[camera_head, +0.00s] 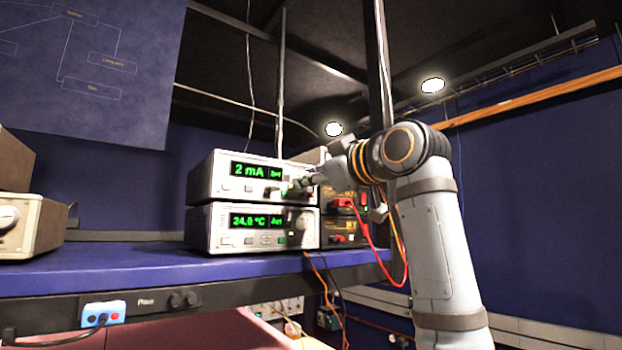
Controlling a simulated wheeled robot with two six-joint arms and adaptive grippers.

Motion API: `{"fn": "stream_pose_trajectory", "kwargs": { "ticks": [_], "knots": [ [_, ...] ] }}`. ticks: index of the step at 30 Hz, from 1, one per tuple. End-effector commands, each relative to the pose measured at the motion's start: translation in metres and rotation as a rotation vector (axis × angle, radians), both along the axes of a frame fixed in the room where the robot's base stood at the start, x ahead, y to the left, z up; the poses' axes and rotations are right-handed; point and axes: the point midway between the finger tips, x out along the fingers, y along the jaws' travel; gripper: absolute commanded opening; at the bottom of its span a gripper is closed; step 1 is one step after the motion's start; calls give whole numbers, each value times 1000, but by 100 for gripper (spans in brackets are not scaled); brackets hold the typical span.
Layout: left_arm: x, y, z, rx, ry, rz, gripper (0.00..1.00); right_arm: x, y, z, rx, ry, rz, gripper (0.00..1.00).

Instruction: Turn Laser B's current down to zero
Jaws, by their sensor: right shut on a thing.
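Two white instrument boxes are stacked on the blue shelf. The upper one, a current controller (205,179), shows "2 mA" in green digits on its display (249,171). My right gripper (297,187) is at the right part of its front panel, shut on the control knob there, which the fingers mostly hide. The lower box, a temperature controller (203,229), shows "24.0 °C" and has its own pale knob (302,221). No label naming Laser B is readable. My left gripper is not in view.
The blue shelf (130,268) runs across the front. Dark units with red and orange leads (364,232) stand right of the stack, behind my right arm. Another instrument (30,225) is at the left edge. The shelf between is clear.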

Motion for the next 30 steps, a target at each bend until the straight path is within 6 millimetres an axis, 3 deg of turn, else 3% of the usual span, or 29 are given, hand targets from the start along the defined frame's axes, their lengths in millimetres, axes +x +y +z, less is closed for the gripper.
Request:
{"fn": "stream_pose_trajectory", "kwargs": {
  "ticks": [15,30],
  "knots": [
    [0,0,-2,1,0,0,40,0,0,0,-316,-230,2,0],
    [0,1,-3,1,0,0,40,0,0,0,-412,-299,2,0]
  ]
}}
